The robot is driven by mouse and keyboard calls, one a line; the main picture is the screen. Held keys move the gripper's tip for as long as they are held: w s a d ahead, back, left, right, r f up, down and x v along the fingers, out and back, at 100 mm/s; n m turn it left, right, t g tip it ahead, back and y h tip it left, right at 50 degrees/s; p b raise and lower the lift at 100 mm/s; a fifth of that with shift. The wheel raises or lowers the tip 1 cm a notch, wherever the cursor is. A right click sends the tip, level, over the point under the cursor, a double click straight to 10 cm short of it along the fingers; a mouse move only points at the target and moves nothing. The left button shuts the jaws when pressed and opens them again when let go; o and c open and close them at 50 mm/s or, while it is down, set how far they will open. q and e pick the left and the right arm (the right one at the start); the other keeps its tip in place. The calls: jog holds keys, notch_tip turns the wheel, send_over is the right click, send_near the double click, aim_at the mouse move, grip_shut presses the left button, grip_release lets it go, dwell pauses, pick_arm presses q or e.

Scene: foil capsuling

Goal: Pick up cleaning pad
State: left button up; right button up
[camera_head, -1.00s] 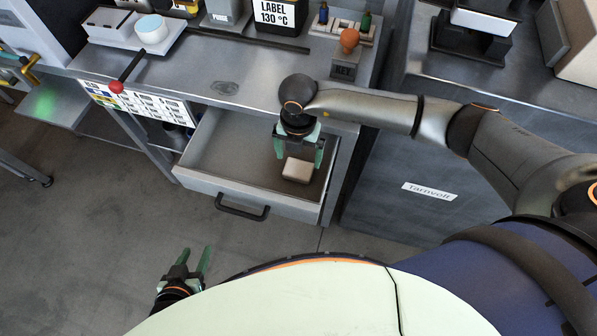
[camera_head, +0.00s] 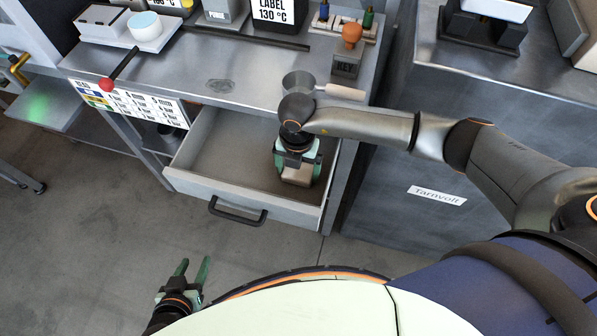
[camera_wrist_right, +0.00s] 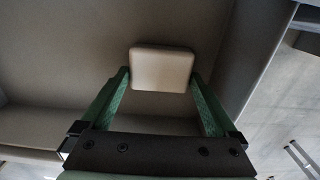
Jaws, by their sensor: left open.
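The cleaning pad (camera_head: 297,178) is a small beige block with rounded edges. It lies in the open drawer, near the drawer's right front corner. My right gripper (camera_head: 297,168) points down into the drawer with one green finger on each side of the pad. In the right wrist view the pad (camera_wrist_right: 161,69) sits at the fingertips, close to both fingers; the fingers look open, with no clear grip on it. My left gripper (camera_head: 194,265) is open and empty, low in the picture, away from the drawer.
The drawer's front wall (camera_head: 240,200) with its black handle (camera_head: 238,212) and its right wall stand close to the right gripper. The bench top (camera_head: 225,85) is above it, with a metal scoop-like cup (camera_head: 299,82) near its edge. A grey cabinet (camera_head: 400,180) stands right.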

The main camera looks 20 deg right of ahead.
jog(key=c, duration=0.9)
jog(key=shift+o, duration=0.2)
jog(key=shift+r, duration=0.1)
jog(key=shift+r, duration=0.55)
jog(key=s+a+r, duration=0.7)
jog(key=s+r, duration=0.4)
jog(key=s, duration=0.1)
jog(key=shift+a+r, duration=0.15)
jog(key=shift+r, duration=0.2)
